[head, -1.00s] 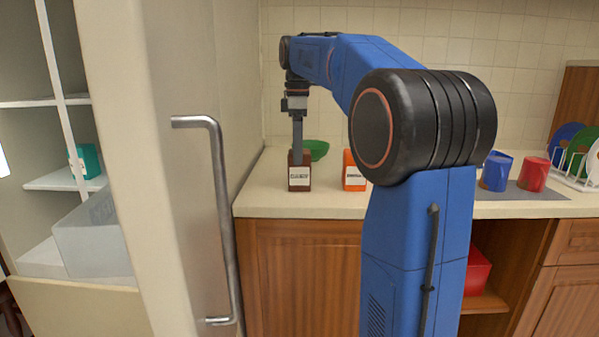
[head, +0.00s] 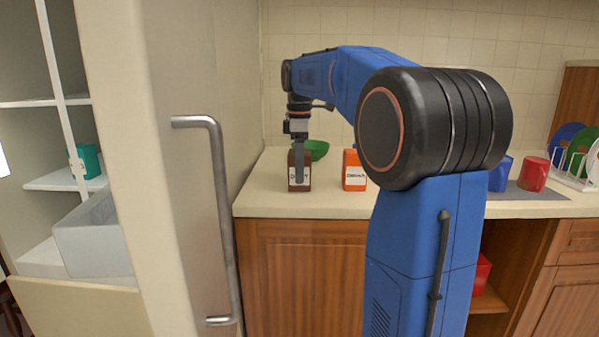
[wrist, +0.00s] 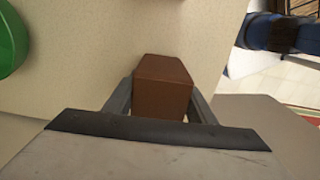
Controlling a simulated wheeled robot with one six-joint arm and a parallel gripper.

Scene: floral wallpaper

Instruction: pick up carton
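A brown carton (head: 307,172) with a white label stands upright on the counter, near its left end. In the wrist view the brown carton (wrist: 163,88) sits between my two fingers, one along each side. My gripper (head: 299,186) reaches down at the carton, and its near finger covers part of the label. The gripper (wrist: 163,95) looks open around the carton; firm contact on both sides does not show. An orange carton (head: 354,172) with a white label stands to the right, apart from my gripper.
A green bowl (head: 317,150) is behind the brown carton. A blue cup (head: 501,175), red mug (head: 533,175) and dish rack (head: 578,182) are at the right. A tall door with a metal handle (head: 222,220) stands close at the left.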

